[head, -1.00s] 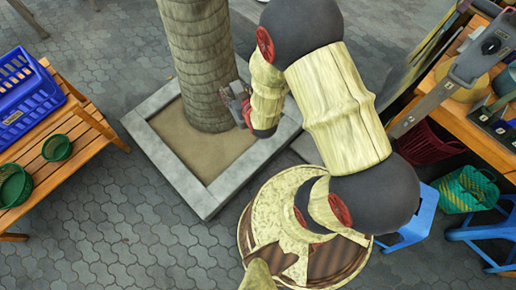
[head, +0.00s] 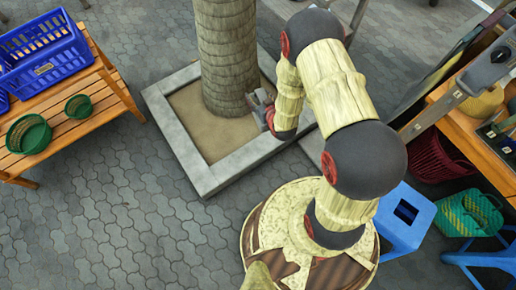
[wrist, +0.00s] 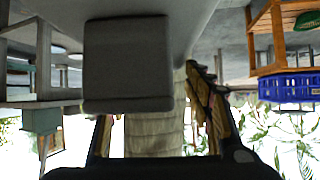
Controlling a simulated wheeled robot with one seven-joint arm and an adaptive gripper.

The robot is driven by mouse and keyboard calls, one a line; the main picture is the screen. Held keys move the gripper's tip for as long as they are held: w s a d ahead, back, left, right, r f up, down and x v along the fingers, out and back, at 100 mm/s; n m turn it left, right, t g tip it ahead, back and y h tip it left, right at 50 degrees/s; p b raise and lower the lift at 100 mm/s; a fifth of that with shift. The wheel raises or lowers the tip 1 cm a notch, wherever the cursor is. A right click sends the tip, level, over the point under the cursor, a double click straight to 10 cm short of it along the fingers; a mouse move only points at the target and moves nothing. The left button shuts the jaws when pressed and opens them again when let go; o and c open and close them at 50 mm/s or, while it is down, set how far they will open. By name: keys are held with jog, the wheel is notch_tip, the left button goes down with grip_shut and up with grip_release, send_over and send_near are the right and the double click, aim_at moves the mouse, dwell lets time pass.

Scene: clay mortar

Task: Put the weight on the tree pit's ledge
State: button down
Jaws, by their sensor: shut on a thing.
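The tree pit's ledge (head: 182,140) is a square grey stone border around sandy soil and a palm trunk (head: 228,60). My gripper (head: 262,108) is over the right side of the pit, close to the trunk in the picture. It is shut on the weight, a grey block that shows large between the fingers in the wrist view (wrist: 128,62). In the head view the weight (head: 261,97) is small and partly hidden by my gripper. The gap between weight and ledge cannot be judged. The wrist picture is upside down, with the trunk behind the weight.
A wooden bench (head: 92,122) at left carries blue baskets (head: 45,55) and green bowls (head: 30,134). At right are a blue stool (head: 402,222), a red basket (head: 437,158), a green basket (head: 468,213) and a wooden table (head: 455,122). Paving left of my base is clear.

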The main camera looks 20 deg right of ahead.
notch_tip(320, 180, down, 17)
jog(key=n+y, duration=0.1)
jog(key=s+a+f+n+g+y, duration=0.15)
jog(key=s+f, duration=0.25)
jog(key=f, duration=0.5)
jog(key=s+a+f+t, duration=0.1)
jog(key=s+a+f, duration=0.1)
jog(key=s+f, duration=0.45)
jog(key=w+d+f+b, duration=0.1)
jog(key=w+f+b, duration=0.8)
jog(key=w+f, duration=0.5)
jog(key=shift+w+d+f, duration=0.2)
jog(key=shift+w+f, duration=0.2)
jog(key=shift+w, duration=0.3)
jog(key=shift+g, duration=0.25)
jog(key=c, duration=0.9)
grip_release()
jog(key=shift+s+f, duration=0.25)
jog(key=shift+o, duration=0.4)
